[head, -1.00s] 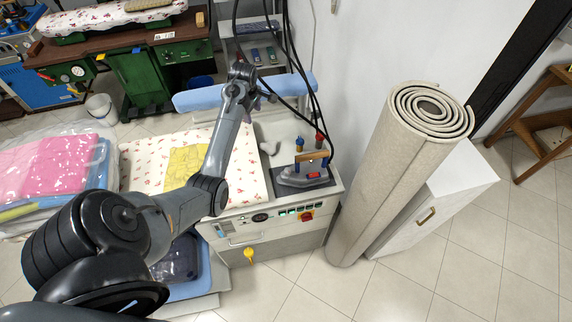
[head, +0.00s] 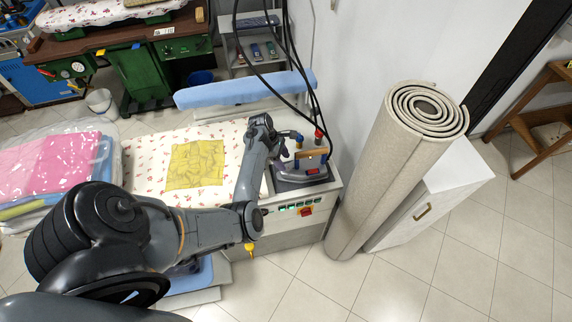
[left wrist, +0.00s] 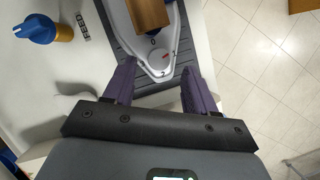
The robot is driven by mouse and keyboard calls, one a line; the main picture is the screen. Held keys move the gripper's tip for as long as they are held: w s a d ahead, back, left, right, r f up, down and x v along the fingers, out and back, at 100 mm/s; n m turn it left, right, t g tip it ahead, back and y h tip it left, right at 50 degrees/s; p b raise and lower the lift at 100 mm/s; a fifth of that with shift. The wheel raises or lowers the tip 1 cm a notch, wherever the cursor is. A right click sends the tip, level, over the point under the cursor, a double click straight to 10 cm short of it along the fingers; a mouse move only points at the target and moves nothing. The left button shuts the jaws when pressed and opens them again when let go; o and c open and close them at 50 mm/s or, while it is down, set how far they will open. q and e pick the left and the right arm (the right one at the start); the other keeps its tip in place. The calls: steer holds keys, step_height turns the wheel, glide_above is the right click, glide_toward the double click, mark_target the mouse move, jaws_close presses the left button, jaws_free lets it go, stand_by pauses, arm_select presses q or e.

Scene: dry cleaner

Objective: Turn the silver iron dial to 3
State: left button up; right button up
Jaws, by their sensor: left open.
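The silver iron (head: 305,171) with its wooden handle (head: 311,154) rests on a dark pad on the ironing station's right end. In the left wrist view the iron's rear (left wrist: 140,50) shows a round silver dial (left wrist: 155,62) with marks 0, 1 and 2 around it; a mark 3 is not visible. A small red line on the dial points toward 1. My left gripper (left wrist: 158,68) is open, its purple fingers on either side of the dial end, and appears empty. In the head view my left gripper (head: 280,148) is beside the iron's left end. My right gripper is not in view.
A blue knob (left wrist: 40,28) stands beside a FEED label, left of the iron. Black hoses (head: 305,80) hang behind the iron. A rolled carpet (head: 395,165) stands close on the right. A yellow cloth (head: 196,164) lies on the flowered board (head: 150,160).

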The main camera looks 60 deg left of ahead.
mark_target(287, 166)
arm_select(q)
steer(key=shift+x, duration=1.85)
steer(key=c, duration=1)
steer(key=shift+m, duration=0.8)
steer(key=shift+c, duration=0.2)
steer(key=o, duration=1)
steer(key=shift+o, duration=0.2)
steer(key=v, duration=1.1)
steer(key=shift+w+a+h+p, duration=0.25)
steer(key=shift+h+p, duration=0.05)
steer(key=shift+p, duration=0.1)
